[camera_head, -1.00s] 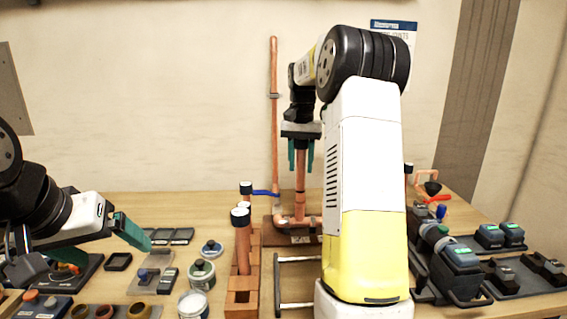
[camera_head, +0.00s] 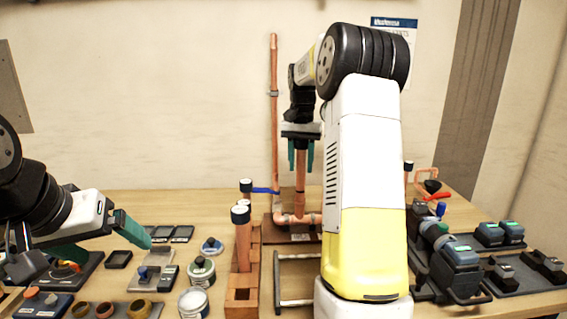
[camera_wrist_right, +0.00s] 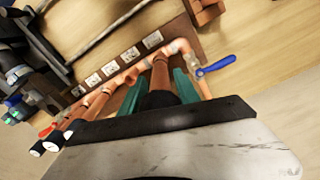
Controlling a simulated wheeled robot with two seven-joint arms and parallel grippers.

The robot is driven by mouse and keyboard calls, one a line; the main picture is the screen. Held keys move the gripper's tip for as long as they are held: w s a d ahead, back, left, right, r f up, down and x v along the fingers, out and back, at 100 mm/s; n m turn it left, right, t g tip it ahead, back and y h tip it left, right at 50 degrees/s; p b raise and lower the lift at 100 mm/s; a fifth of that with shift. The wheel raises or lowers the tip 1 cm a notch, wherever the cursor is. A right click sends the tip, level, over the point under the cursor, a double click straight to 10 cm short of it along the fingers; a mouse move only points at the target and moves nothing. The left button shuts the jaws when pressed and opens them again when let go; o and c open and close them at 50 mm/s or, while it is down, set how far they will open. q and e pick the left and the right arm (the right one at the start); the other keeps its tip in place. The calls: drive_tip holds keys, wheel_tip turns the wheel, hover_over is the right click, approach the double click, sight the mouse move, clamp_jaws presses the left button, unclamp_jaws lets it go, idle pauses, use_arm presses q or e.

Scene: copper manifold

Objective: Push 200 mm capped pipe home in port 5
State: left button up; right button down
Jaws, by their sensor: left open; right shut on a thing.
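My right gripper (camera_head: 300,162) points down and is shut on an upright copper pipe (camera_head: 300,183) above the copper manifold (camera_head: 306,219). In the right wrist view, its teal fingers (camera_wrist_right: 160,88) flank the copper pipe (camera_wrist_right: 160,72), whose lower end meets the manifold run (camera_wrist_right: 134,74) near the end with the blue valve handle (camera_wrist_right: 217,66). How deep the pipe sits, and the port number, I cannot tell. The held pipe's top is hidden in the gripper. My left gripper (camera_head: 105,238) is open and empty over the left of the table.
Capped pipes (camera_head: 241,215) stand in a wooden rack (camera_head: 242,293) left of the manifold. A tall copper riser (camera_head: 274,110) stands behind. Tins (camera_head: 201,273) and small trays lie left. Tools (camera_head: 458,264) lie right. My right arm hides part of the manifold.

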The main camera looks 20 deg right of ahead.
sight(301, 149)
drive_tip(key=shift+f, duration=1.5)
idle(2.2)
drive_tip(key=shift+c, duration=1.6)
unclamp_jaws()
drive_tip(key=shift+r, duration=0.15)
drive_tip(key=shift+r, duration=3.4)
drive_tip(key=s+a+r+n+t+y, duration=0.1)
drive_tip(key=s+a+r+n+t, duration=0.15)
drive_tip(key=s+a, duration=0.55)
drive_tip(key=s+a+r+n+t+y, duration=0.1)
drive_tip(key=s+a+n+t, duration=0.2)
drive_tip(key=s, duration=0.9)
drive_tip(key=s+a+f+n, duration=0.1)
drive_tip(key=s+a+f, duration=0.3)
drive_tip(key=s, duration=0.4)
drive_tip(key=shift+s+a+f+n+t, duration=0.15)
drive_tip(key=shift+f+n+t, duration=0.2)
drive_tip(key=shift+f, duration=0.45)
